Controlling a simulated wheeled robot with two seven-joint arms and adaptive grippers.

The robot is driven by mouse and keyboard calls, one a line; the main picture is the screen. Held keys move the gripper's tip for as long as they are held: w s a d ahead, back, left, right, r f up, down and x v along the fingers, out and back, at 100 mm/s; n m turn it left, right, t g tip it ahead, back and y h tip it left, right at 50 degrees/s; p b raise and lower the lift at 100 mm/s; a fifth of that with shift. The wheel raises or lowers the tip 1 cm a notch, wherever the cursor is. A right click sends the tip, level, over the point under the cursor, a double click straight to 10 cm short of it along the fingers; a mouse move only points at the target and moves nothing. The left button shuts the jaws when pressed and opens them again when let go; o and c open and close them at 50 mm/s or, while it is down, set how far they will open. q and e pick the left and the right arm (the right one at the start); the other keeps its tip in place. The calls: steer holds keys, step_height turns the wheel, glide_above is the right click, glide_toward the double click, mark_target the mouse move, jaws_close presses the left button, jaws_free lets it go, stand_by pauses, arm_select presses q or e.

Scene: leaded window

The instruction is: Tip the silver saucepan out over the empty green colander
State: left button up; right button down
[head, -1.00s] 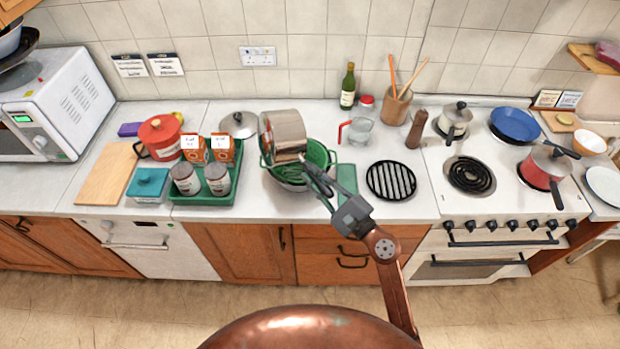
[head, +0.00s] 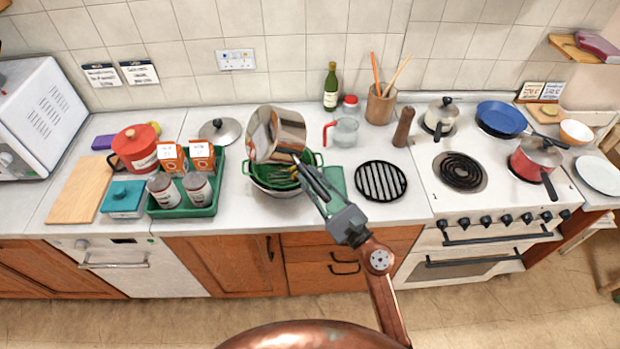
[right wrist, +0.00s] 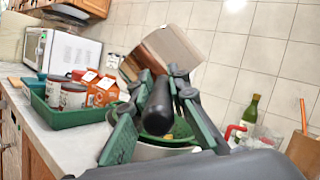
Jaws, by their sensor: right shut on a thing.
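The silver saucepan (head: 278,134) is held tilted over the green colander (head: 317,160), which sits in a pale bowl (head: 262,186) on the counter. My right gripper (head: 308,174) is shut on the saucepan's dark handle, in front and to the right of the colander. In the right wrist view the saucepan (right wrist: 168,50) is tilted above the fingers, with its black handle (right wrist: 157,105) between them. Part of the colander (right wrist: 180,130) shows behind, with a little yellow in it that I cannot identify. The pan hides much of the colander. My left gripper is not in view.
A green tray (head: 185,211) with jars and cartons stands left of the colander. A pan lid (head: 220,131) lies behind it. A glass jug (head: 345,132) and a black round trivet (head: 381,181) are to the right, then the stove (head: 480,205).

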steer(key=shift+r, duration=0.2)
stand_by(0.3)
steer(key=shift+r+p, duration=1.7)
steer(key=shift+r, duration=0.2)
